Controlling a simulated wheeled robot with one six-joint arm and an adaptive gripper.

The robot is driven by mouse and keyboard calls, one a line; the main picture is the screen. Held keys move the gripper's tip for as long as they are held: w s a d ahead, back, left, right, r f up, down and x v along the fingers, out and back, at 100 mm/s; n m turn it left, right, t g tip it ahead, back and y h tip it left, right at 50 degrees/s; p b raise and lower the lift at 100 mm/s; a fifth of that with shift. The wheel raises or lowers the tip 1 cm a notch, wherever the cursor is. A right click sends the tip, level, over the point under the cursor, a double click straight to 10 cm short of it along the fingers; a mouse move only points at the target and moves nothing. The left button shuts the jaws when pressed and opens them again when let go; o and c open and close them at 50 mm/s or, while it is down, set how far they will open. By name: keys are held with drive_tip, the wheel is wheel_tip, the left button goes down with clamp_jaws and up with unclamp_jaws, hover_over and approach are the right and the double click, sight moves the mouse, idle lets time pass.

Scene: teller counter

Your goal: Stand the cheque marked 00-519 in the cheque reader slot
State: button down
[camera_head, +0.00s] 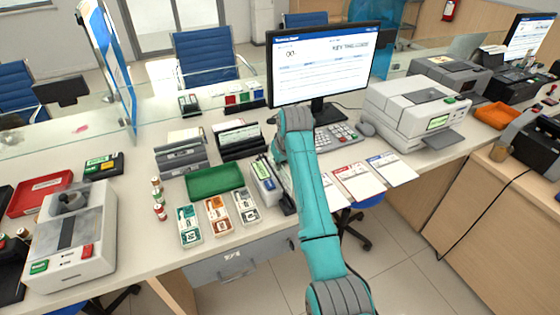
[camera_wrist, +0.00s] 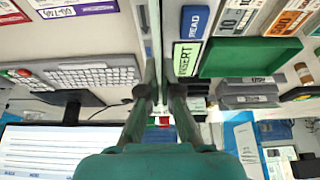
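The cheque reader (camera_head: 264,181) is a narrow white box with a blue and green label on the counter, right of the green tray. In the wrist view the reader (camera_wrist: 188,57) shows its READ and INSERT labels, with a long narrow slot side left of them. My gripper (camera_wrist: 162,88) is down at the reader, its two fingers apart on either side of a thin, pale upright strip (camera_wrist: 157,30). I cannot tell if this strip is a cheque edge or the slot wall. No 00-519 marking is readable. In the head view my arm hides most of the gripper.
A black rack of upright cheques (camera_head: 238,139) stands behind the reader. The green tray (camera_head: 214,180) and several banknote bundles (camera_head: 217,216) lie to its left. The monitor (camera_head: 322,64), keyboard (camera_head: 336,136) and labelled papers (camera_head: 358,181) are close on the right.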

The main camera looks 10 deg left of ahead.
sight(280, 174)
drive_tip(key=shift+f, duration=2.1)
drive_tip(key=c, duration=1.2)
unclamp_jaws()
drive_tip(key=shift+c, duration=0.2)
drive_tip(key=shift+r, duration=3.45)
